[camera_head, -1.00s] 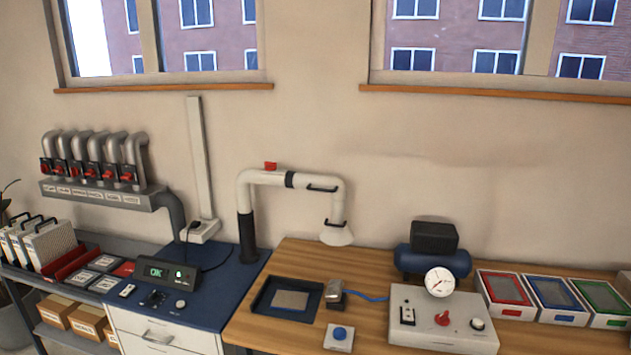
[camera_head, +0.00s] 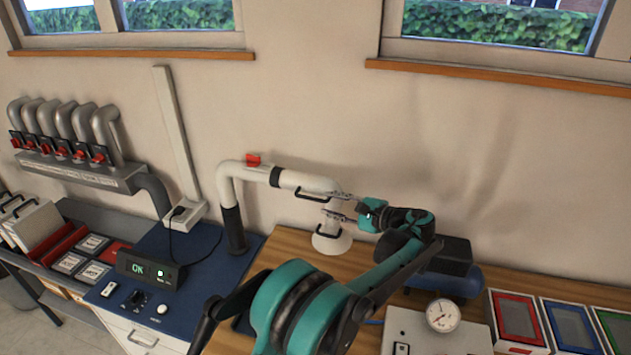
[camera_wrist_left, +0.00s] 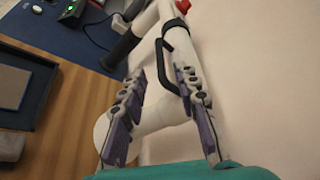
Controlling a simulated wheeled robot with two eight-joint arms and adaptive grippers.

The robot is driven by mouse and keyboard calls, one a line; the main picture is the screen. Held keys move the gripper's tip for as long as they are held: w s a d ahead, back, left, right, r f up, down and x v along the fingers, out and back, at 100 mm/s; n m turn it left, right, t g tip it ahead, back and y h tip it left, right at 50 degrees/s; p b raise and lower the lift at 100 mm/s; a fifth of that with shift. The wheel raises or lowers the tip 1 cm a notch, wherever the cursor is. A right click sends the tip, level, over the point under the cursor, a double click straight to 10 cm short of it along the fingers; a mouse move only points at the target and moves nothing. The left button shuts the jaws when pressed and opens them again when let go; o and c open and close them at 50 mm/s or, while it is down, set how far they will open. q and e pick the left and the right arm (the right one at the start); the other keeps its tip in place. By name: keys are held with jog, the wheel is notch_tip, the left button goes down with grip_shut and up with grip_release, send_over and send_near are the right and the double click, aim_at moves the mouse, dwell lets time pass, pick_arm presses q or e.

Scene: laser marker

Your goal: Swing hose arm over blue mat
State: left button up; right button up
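The white hose arm (camera_head: 240,173) rises from a black sleeve beside the wall and reaches right over the wooden bench. Its hood (camera_head: 332,242) hangs at the right end, away from the blue mat (camera_head: 210,268), the blue top at the left. A black handle (camera_head: 311,196) sits on the horizontal pipe; it also shows in the left wrist view (camera_wrist_left: 166,58). My left gripper (camera_head: 338,206) is at the hose arm's right end. In the left wrist view its fingers (camera_wrist_left: 160,88) are spread, with the handle just beyond the tips. Contact cannot be told. My right gripper is out of view.
A red tab (camera_head: 253,160) is on the hose pipe. A gauge box (camera_head: 440,316) and coloured trays (camera_head: 515,318) stand on the bench at right. The wall is close behind the pipe.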

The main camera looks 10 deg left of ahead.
aim_at(316, 200)
pick_arm(q)
jog(key=b+x, duration=0.1)
jog(key=x, duration=0.6)
jog(key=shift+a+r, duration=0.1)
jog(key=shift+a, duration=0.25)
grip_shut()
